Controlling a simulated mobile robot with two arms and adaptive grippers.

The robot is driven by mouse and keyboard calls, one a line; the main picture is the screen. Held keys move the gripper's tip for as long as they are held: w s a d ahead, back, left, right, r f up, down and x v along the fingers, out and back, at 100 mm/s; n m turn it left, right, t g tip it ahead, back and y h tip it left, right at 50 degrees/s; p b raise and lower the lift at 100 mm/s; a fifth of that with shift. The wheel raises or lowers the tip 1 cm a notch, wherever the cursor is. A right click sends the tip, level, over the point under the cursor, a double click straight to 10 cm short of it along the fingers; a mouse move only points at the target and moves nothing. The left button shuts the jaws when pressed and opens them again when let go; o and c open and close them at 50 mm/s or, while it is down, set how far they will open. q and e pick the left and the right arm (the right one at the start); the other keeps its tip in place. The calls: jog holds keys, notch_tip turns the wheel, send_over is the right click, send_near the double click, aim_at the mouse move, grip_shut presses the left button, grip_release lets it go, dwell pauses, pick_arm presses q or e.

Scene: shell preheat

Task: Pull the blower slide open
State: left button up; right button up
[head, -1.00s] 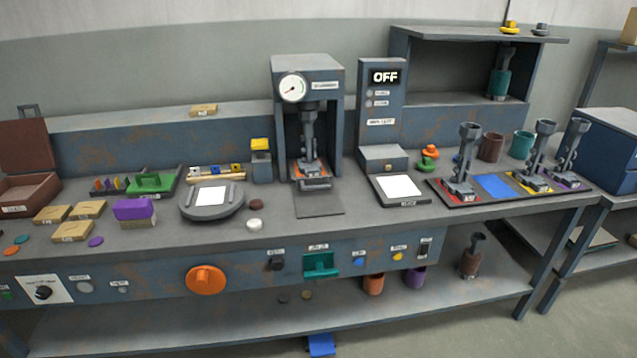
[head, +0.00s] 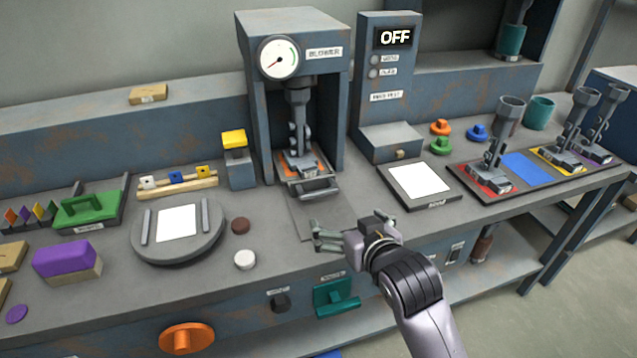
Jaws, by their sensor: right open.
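The blower (head: 295,25) is a grey housing with a round gauge and a label, at the back centre of the bench. Its slide (head: 306,187) sits at the base of the opening, with a bar handle along its front edge. A grey tool stands upright on an orange patch on the slide. My right gripper (head: 318,237) is open and empty, over the dark plate (head: 303,215) in front of the blower. Its fingers point left and are apart from the handle, nearer the bench's front edge. My left gripper is not in view.
Left of the slide stand a yellow-topped post (head: 238,160) and a round turntable (head: 178,250). Brown and white discs (head: 244,260) lie near the front edge. To the right are a white pad (head: 419,180) and a tray (head: 480,196) with upright tools.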

send_near(319, 192)
jog(key=b+x, duration=0.1)
jog(key=x, duration=0.5)
jog(key=shift+w, duration=0.1)
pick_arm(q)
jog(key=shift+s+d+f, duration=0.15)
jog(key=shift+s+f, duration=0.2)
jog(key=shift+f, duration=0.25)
pick_arm(e)
jog(key=shift+x, duration=0.95)
jog(key=c, duration=1.6)
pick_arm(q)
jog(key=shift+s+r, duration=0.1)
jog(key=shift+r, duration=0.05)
